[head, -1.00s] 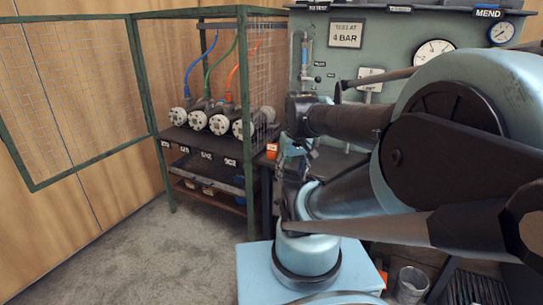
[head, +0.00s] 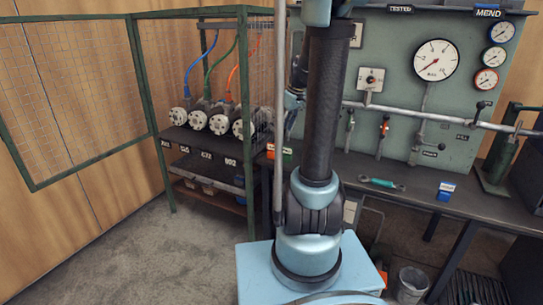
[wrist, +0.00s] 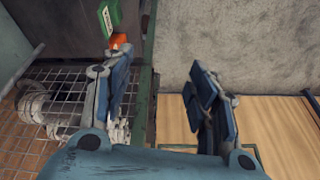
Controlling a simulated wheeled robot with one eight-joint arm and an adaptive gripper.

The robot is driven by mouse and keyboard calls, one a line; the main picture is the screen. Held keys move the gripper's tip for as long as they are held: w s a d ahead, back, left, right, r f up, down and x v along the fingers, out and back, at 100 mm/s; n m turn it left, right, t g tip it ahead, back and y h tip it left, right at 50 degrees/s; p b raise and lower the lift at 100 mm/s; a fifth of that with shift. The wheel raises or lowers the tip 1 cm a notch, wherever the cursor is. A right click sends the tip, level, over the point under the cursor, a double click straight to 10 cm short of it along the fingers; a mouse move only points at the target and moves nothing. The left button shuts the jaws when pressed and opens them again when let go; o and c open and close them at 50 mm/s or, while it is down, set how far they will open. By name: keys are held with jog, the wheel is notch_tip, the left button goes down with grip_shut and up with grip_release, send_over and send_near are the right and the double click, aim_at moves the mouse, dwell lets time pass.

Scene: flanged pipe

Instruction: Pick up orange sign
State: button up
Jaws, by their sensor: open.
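The small orange sign (head: 286,151) is at the left end of the dark workbench, beside the cage, partly hidden behind my arm in the head view. In the wrist view a small orange piece (wrist: 118,41), probably the same sign, shows just beyond the tip of my left finger, next to a green block (wrist: 109,15). My gripper (wrist: 160,78) is open, with nothing between its fingers. In the head view my gripper is mostly hidden behind my arm.
A green mesh cage (head: 243,75) with its door open holds several flanged pipe ends and hoses. The bench (head: 410,197) carries a teal wrench (head: 381,183) and a blue-and-white box (head: 446,191). A gauge panel (head: 400,100) stands behind.

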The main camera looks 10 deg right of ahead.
jog(key=w+d+f+n, duration=0.3)
jog(key=w, duration=0.7)
send_over(272, 151)
jog(key=s+d, duration=0.1)
jog(key=d, duration=0.1)
jog(key=shift+y, duration=0.4)
notch_tip(272, 151, down, 11)
jog(key=shift+s+a+r, duration=0.1)
jog(key=shift+w+x, duration=0.2)
jog(key=shift+x, duration=1.15)
jog(key=shift+w+x, duration=0.15)
jog(key=shift+x, duration=1.15)
jog(key=shift+r, duration=0.1)
jog(key=c, duration=1.2)
